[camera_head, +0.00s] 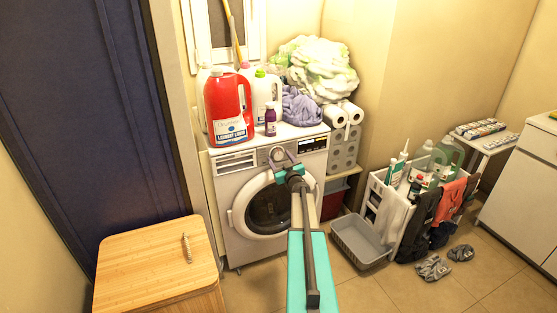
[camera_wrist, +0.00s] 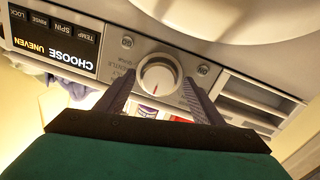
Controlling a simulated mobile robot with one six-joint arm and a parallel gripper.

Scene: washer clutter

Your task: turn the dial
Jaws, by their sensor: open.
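The dial (camera_wrist: 158,77) is a round pale knob with a red mark, on the washer's front panel. In the wrist view it sits between the tips of my gripper's two dark fingers. My gripper (camera_wrist: 156,90) is open, with one finger on each side of the dial; I cannot tell whether they touch it. In the head view the dial (camera_head: 277,154) shows at the panel's middle, with my gripper (camera_head: 279,164) right in front of it. The white washer (camera_head: 226,180) stands against the wall, its round door shut.
A red detergent jug (camera_head: 228,110), a purple bottle (camera_head: 270,121) and cloths stand on the washer. A wooden-topped box (camera_head: 150,262) is at front left. A grey bin (camera_head: 360,243) and a filled white caddy (camera_head: 385,195) stand on the floor to the right. The wrist view shows a display (camera_wrist: 55,45) beside the dial.

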